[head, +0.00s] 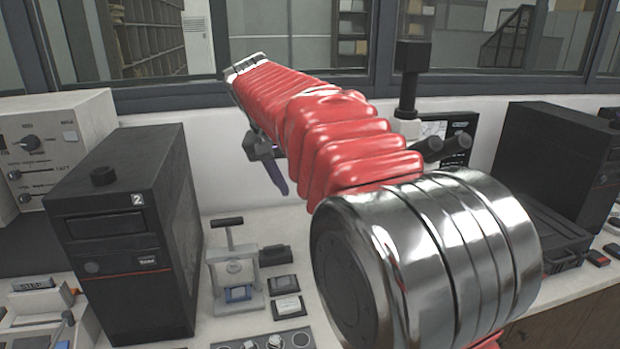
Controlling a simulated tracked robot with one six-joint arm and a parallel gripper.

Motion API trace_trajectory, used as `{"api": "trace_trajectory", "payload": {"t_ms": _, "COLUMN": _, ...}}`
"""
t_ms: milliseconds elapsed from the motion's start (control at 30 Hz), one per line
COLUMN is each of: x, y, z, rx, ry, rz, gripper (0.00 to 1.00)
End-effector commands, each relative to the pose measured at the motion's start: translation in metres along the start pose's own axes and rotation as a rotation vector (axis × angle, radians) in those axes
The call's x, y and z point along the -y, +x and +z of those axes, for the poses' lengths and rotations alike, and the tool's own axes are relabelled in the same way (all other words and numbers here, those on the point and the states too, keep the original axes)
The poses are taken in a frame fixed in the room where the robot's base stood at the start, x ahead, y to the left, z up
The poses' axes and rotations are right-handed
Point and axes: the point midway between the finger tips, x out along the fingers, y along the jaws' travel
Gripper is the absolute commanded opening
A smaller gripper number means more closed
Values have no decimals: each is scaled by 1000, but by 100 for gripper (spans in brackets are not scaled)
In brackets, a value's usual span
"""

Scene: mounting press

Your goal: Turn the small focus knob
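My red-sleeved arm reaches away across the bench. My gripper (277,180) is small and dark beyond the arm, above the bench near the back wall. Only one dark purplish finger shows clearly, pointing down, so its opening cannot be judged. A microscope-like instrument (411,88) with a black upright top and two dark eyepieces (442,147) stands behind the arm. My arm hides its lower body, and I cannot make out a small focus knob on it.
A black computer tower (125,235) marked 2 stands left, beside a beige control box (62,140). A small press (236,268) with a T-handle stands mid-bench, near a grey knob panel (262,342). Another dark tower (550,160) and a black case (550,235) are right.

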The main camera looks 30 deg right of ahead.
Motion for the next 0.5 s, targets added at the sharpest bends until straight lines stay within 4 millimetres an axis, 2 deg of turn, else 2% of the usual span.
{"api": "trace_trajectory", "payload": {"t_ms": 233, "x": -8, "y": -14, "z": 59, "rx": -14, "ry": -131, "rz": -107, "gripper": 48}}
{"api": "trace_trajectory", "payload": {"t_ms": 500, "x": -16, "y": -16, "z": 128, "rx": -39, "ry": -264, "rz": -218, "gripper": 48}}
